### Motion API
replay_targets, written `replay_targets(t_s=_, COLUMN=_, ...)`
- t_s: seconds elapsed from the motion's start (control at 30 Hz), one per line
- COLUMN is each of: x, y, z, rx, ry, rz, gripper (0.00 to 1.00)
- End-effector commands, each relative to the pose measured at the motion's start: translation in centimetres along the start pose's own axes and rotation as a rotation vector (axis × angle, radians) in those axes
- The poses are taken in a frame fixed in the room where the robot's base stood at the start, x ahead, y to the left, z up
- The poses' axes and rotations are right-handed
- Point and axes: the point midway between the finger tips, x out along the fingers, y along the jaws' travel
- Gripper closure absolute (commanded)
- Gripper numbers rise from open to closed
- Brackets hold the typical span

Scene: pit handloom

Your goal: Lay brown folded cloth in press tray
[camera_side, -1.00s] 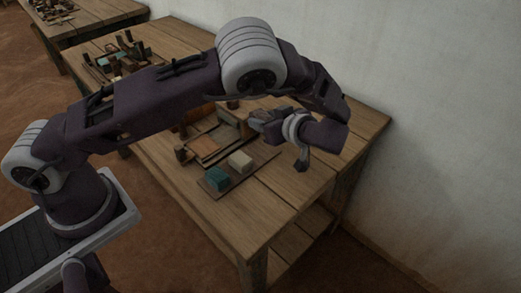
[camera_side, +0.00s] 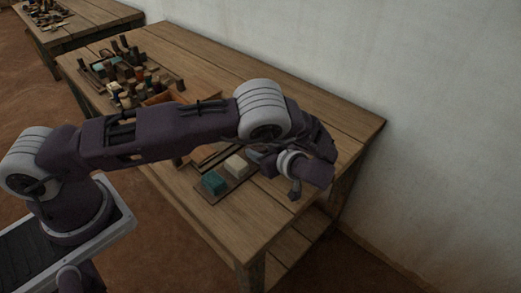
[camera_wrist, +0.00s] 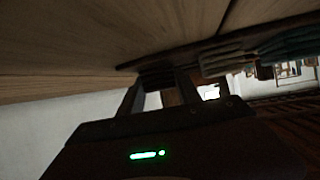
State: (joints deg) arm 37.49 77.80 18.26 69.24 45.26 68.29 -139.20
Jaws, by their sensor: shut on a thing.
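My gripper (camera_side: 256,155) is low over the right end of a thin dark tray (camera_side: 208,197) in the side view. In the wrist view its fingers (camera_wrist: 163,98) are shut on a small dark folded piece, which I take as the brown folded cloth (camera_wrist: 156,77). That cloth is at the tray's end, in line with the other cloths; I cannot tell whether it rests on the tray. A teal folded cloth (camera_side: 214,182) and a cream folded cloth (camera_side: 236,166) lie on the tray. In the side view the brown cloth is hidden by my gripper.
A wooden frame (camera_side: 202,157) behind the tray is mostly hidden by my arm. Several bobbins and blocks (camera_side: 122,75) crowd the table's far left part. The table (camera_side: 320,115) is clear toward the wall (camera_side: 440,120). Another cluttered table (camera_side: 85,15) stands further back.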

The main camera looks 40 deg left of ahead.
Motion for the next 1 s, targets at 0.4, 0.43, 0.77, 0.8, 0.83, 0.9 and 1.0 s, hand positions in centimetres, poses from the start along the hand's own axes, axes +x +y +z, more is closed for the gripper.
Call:
replay_targets(t_s=0.4, x=0.2, y=0.0, z=0.3, rx=0.001, ry=0.000, rz=0.000, gripper=0.38)
replay_targets(t_s=0.43, x=0.2, y=0.0, z=0.3, rx=0.001, ry=0.000, rz=0.000, gripper=0.38)
replay_targets(t_s=0.77, x=-1.6, y=0.1, z=0.3, rx=0.001, ry=0.000, rz=0.004, gripper=0.38)
replay_targets(t_s=0.8, x=-2.6, y=0.0, z=0.4, rx=0.003, ry=0.002, rz=0.004, gripper=0.38)
replay_targets(t_s=0.83, x=-3.2, y=-0.1, z=0.7, rx=0.003, ry=0.001, rz=0.004, gripper=0.38)
replay_targets(t_s=0.9, x=-4.6, y=-0.2, z=1.1, rx=0.002, ry=0.001, rz=0.004, gripper=0.38)
replay_targets(t_s=1.0, x=-6.1, y=-0.3, z=1.3, rx=0.001, ry=0.002, rz=0.002, gripper=0.38)
